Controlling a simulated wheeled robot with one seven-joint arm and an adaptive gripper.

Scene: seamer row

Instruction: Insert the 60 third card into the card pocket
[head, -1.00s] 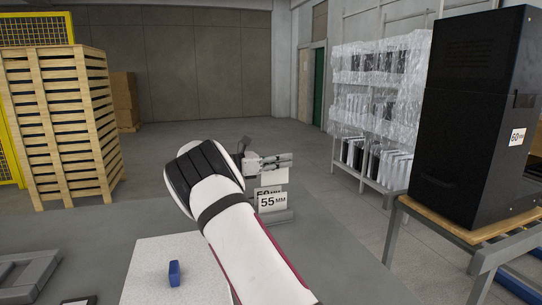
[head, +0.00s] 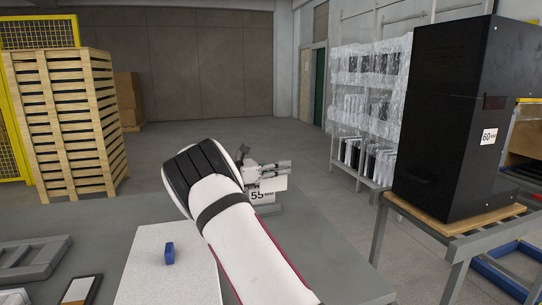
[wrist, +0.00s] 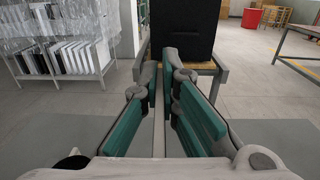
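My gripper (head: 284,165) is over the grey table, above the card holder (head: 268,209). In the wrist view its green-padded fingers (wrist: 167,90) stand either side of a thin pale card (wrist: 159,125), seen edge-on. In the head view this white card (head: 280,183) hangs below the fingers; its print cannot be read. A white card marked 55 (head: 259,195) stands upright in the holder, partly covered by the held card and my gripper. The tall black machine (head: 440,120) at right bears a white 60 MM label (head: 489,137). I cannot make out a separate pocket.
A blue block (head: 169,254) sits on a white speckled board (head: 150,285) on the table. Grey frames (head: 35,262) lie at left. A wrapped rack (head: 365,110) and a pallet stack (head: 65,125) stand behind. Open floor lies between table and machine.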

